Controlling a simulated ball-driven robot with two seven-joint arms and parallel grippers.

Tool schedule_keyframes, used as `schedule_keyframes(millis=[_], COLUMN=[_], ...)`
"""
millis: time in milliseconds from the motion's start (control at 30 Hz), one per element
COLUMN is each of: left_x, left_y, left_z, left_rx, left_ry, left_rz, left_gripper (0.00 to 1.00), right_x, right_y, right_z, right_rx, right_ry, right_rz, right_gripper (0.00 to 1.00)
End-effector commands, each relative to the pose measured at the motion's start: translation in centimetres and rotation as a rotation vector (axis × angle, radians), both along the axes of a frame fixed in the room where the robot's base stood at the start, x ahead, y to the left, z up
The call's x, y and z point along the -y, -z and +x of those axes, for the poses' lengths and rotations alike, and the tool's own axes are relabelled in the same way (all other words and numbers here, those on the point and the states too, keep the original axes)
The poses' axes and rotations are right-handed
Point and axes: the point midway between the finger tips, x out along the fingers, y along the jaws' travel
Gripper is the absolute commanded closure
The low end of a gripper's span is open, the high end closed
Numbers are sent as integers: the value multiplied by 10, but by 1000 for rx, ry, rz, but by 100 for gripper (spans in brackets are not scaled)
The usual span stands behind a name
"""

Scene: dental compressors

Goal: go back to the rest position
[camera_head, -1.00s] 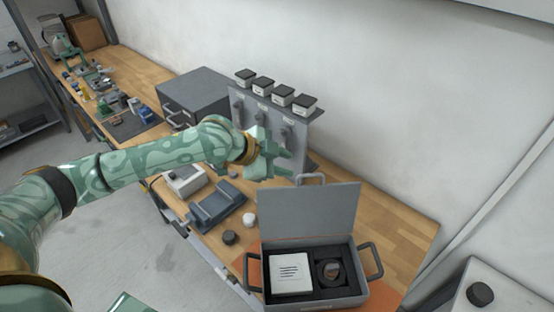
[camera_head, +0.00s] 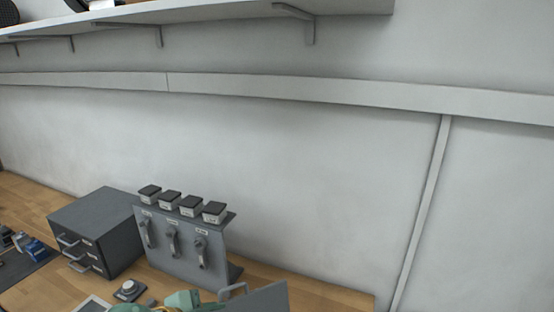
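A small part of my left arm and gripper (camera_head: 183,299) shows in mint green at the bottom edge, left of the open lid of the grey case (camera_head: 265,299). Its fingers are mostly cut off by the frame, so I cannot tell whether it is open or shut. My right gripper is not in view. The rest of the case is below the frame.
A grey panel with several levers (camera_head: 185,256) stands on the wooden bench (camera_head: 335,294), with several black-lidded boxes (camera_head: 190,205) on top. A grey drawer cabinet (camera_head: 95,230) is to its left. A wall shelf (camera_head: 225,15) runs above.

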Motion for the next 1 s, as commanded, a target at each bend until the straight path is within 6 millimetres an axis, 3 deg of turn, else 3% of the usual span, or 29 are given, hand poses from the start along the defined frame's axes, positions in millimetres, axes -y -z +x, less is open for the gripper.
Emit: schedule_keyframes(millis=[67,167,400,567,867,967,1000], left_x=[5,-19,-110,-161,-140,-131,-127], left_y=[13,23,46,52,209,278,310], left_z=[-26,-49,-120,-172,-165,-171,-175], left_rx=[13,18,-65,-137,-268,-332,-362], left_ry=[-94,-272,-683,-883,-829,-811,-806], left_rz=[4,58,252,395,344,313,299], left_gripper=[68,68,68,68,68,68,68], right_x=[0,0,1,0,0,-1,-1], right_y=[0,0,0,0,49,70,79], right_z=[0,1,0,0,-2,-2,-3], right_rx=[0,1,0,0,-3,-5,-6], right_ry=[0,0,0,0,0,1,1], right_rz=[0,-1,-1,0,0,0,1], right_gripper=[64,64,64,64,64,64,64])
